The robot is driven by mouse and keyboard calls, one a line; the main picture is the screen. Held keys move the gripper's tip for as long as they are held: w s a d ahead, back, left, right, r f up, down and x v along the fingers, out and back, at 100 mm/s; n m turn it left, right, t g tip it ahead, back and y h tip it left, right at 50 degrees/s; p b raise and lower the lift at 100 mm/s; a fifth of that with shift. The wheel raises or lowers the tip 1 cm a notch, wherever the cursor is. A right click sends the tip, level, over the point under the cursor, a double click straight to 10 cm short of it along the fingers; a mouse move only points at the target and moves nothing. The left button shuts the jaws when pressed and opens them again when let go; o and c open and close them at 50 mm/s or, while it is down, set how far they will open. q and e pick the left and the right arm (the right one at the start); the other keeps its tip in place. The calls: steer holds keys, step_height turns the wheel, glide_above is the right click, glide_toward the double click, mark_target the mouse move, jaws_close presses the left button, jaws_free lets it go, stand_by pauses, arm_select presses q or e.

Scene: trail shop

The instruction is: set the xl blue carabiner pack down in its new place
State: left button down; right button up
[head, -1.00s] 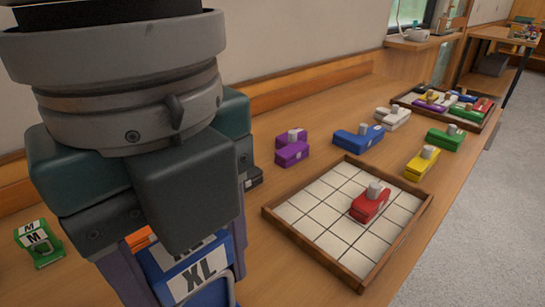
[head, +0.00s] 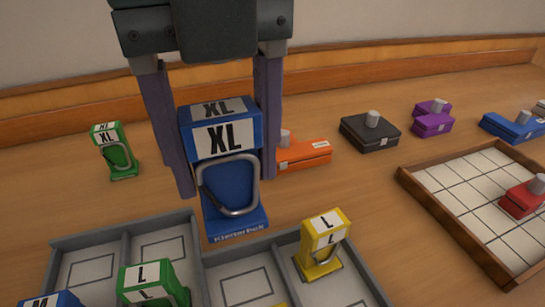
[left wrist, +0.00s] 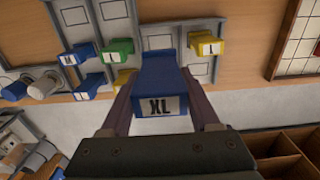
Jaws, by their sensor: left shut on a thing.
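The XL blue carabiner pack (head: 228,135) is upright between the fingers of my left gripper (head: 230,182), which is shut on it. It also shows in the left wrist view (left wrist: 160,75), with its XL label facing the camera. In the head view its lower end overlaps the far rim of the grey compartment tray (head: 197,262). I cannot tell whether it touches anything below. A yellow L pack (head: 320,247) stands in the tray to the right. A green L pack (head: 150,284) is at the front left. My right gripper is not in view.
Orange (head: 303,154), black (head: 370,132) and purple (head: 432,120) pieces lie on the table behind. A wooden-framed grid board (head: 440,205) with a red piece (head: 522,198) is at right. Some tray compartments are bare.

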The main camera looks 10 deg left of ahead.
mark_target(230, 185)
arm_select(q)
step_height(230, 185, down, 14)
steer(key=b, duration=0.2)
steer(key=shift+f+b, duration=0.1)
steer(key=shift+b, duration=0.3)
steer(key=shift+f, duration=0.2)
steer(key=shift+c, duration=0.6)
jaws_free()
step_height(230, 185, up, 12)
steer(key=p, duration=0.2)
steer(key=shift+f+p, duration=0.25)
steer(key=shift+p, duration=0.15)
steer(key=shift+r, duration=0.45)
